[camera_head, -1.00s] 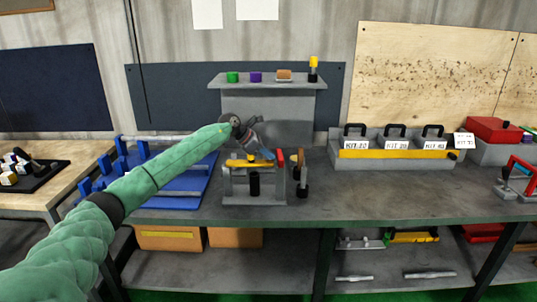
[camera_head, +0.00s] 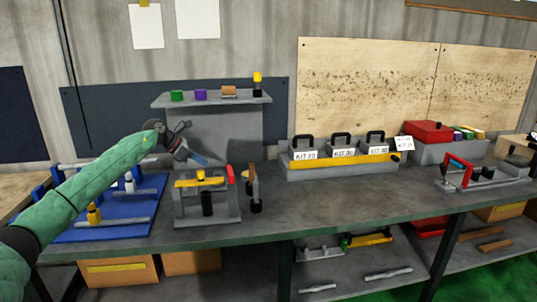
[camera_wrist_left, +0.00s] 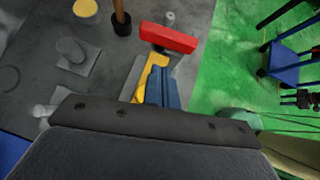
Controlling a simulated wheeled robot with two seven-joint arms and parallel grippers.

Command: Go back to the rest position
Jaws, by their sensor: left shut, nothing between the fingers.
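My left gripper (camera_head: 197,159) is at the end of the green arm coming in from the left. It is shut and empty, in the air above the left end of the grey fixture (camera_head: 207,213) on the bench. The fixture has a yellow bar, a black cylinder and a red block (camera_head: 231,174) at its right end. In the left wrist view, the gripper's blue fingers (camera_wrist_left: 162,92) show close together, with the red block (camera_wrist_left: 168,38) beyond them. My right gripper is not in view.
A blue rack (camera_head: 140,207) stands left of the fixture. A wooden-handled tool (camera_head: 252,188) stands right of it. Behind is a grey shelf (camera_head: 212,99) with small coloured parts. A row of kit boxes (camera_head: 343,165) stands further right. The bench front between is clear.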

